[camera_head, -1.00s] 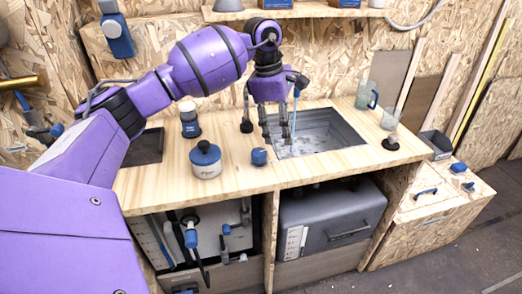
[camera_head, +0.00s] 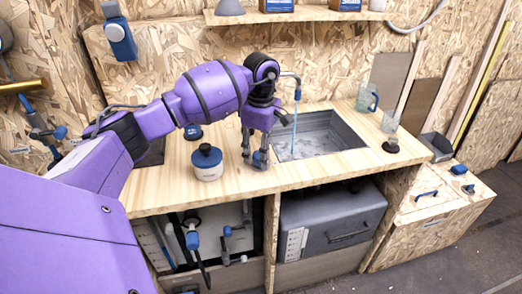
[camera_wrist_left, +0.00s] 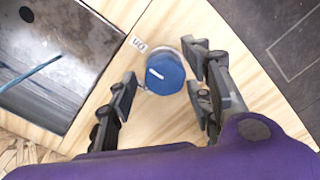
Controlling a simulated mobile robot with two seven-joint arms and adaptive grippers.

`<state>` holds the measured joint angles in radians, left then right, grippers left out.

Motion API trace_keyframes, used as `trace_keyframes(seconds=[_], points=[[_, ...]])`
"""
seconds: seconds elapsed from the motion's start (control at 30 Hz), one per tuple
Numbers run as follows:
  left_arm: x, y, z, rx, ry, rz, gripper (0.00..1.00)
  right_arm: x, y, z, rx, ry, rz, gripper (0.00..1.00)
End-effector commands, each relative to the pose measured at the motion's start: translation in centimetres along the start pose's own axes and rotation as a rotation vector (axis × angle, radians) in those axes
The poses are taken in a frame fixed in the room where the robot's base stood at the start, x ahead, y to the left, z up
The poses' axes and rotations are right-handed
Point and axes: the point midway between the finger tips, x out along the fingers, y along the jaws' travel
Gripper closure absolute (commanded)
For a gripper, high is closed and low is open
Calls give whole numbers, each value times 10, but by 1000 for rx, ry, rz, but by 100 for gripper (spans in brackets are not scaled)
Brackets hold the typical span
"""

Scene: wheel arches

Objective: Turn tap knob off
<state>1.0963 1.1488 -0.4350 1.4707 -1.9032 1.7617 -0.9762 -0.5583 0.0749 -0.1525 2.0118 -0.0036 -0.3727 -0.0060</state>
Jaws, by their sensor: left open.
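The tap knob (camera_head: 260,158) is a small blue round knob with a white mark on its top, on the wooden counter left of the sink. In the left wrist view the knob (camera_wrist_left: 165,73) sits between and slightly beyond my open left fingers, nearer the right ones. My left gripper (camera_head: 254,160) points down at the counter around the knob, and its fingers partly hide it. The tap (camera_head: 291,80) stands behind the sink, and a thin blue stream of water (camera_head: 294,128) falls from it into the grey sink (camera_head: 325,137). My right gripper is out of view.
A white jar with a blue lid (camera_head: 207,163) stands on the counter left of my gripper. Glass cups (camera_head: 390,121) and a black stopper (camera_head: 391,146) are right of the sink. A shelf (camera_head: 300,14) runs along the wall above. The front counter edge is close.

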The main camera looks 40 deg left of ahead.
Motion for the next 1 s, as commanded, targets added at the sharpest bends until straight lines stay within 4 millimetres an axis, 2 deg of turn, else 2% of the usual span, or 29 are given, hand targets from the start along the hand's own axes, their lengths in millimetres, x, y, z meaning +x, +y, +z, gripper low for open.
trace_keyframes(seconds=[0.13,0.43,0.73,1.0], points=[[0,0,0,0,0,0,56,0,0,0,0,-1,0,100],[-1,0,0,-1,-1,2,95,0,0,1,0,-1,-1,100],[-2,2,0,-40,-2,5,95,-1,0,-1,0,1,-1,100],[-4,2,-1,-203,-2,8,96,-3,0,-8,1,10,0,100]])
